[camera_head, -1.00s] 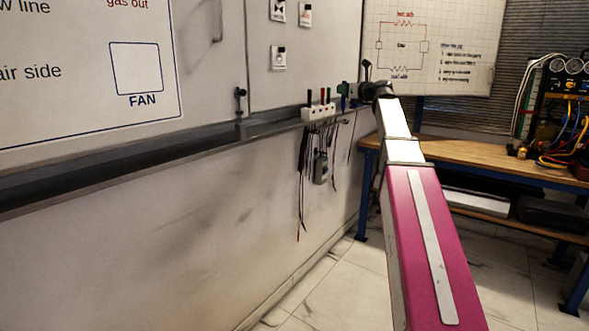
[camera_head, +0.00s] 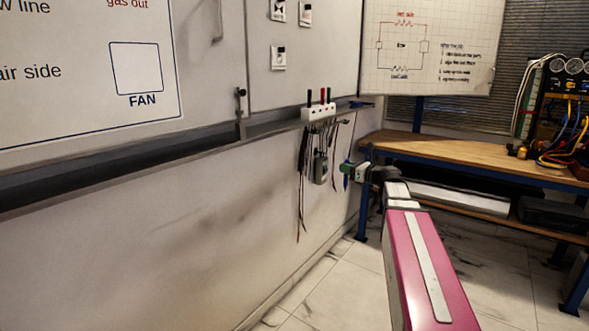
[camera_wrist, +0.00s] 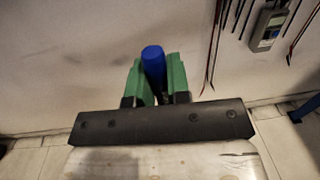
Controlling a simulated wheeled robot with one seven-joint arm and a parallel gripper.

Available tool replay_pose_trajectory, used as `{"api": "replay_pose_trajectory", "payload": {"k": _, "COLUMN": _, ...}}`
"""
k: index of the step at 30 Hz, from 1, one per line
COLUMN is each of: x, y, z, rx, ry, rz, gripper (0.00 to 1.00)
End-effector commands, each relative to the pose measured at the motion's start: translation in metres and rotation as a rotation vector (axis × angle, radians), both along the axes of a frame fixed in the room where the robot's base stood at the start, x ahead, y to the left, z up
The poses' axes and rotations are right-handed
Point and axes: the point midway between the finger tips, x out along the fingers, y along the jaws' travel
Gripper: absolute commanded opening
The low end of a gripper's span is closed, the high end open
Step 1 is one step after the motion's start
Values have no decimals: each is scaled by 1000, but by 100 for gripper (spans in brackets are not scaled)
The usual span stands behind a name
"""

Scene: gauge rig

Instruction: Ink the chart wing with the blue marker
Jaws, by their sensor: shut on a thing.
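My gripper (camera_head: 347,173) is low beside the wall, below the ledge's right end. Its green fingers are shut on the blue marker (camera_wrist: 153,62), which stands up between them in the wrist view. In the head view the marker shows as a small blue piece at the fingers (camera_head: 346,184). The chart wing (camera_head: 455,75) is the white gridded board at the upper right, with a red and dark circuit drawing and lines of writing. My gripper is below it and to its left, apart from it.
A white holder (camera_head: 318,112) with black and red markers sits on the ledge (camera_head: 278,124), with cables and a grey meter (camera_head: 320,168) hanging below. A small blue item (camera_head: 357,104) lies at the ledge's right end. A wooden bench (camera_head: 470,160) stands right.

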Motion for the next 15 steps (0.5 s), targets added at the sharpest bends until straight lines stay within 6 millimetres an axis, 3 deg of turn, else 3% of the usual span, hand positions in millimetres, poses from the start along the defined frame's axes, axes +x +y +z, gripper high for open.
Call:
{"api": "replay_pose_trajectory", "payload": {"k": 6, "x": -46, "y": 2, "z": -57, "rx": 1, "ry": 4, "rz": 30, "gripper": 0}}
{"api": "replay_pose_trajectory", "payload": {"k": 15, "x": -109, "y": 7, "z": -119, "rx": 1, "ry": 4, "rz": 63, "gripper": 0}}
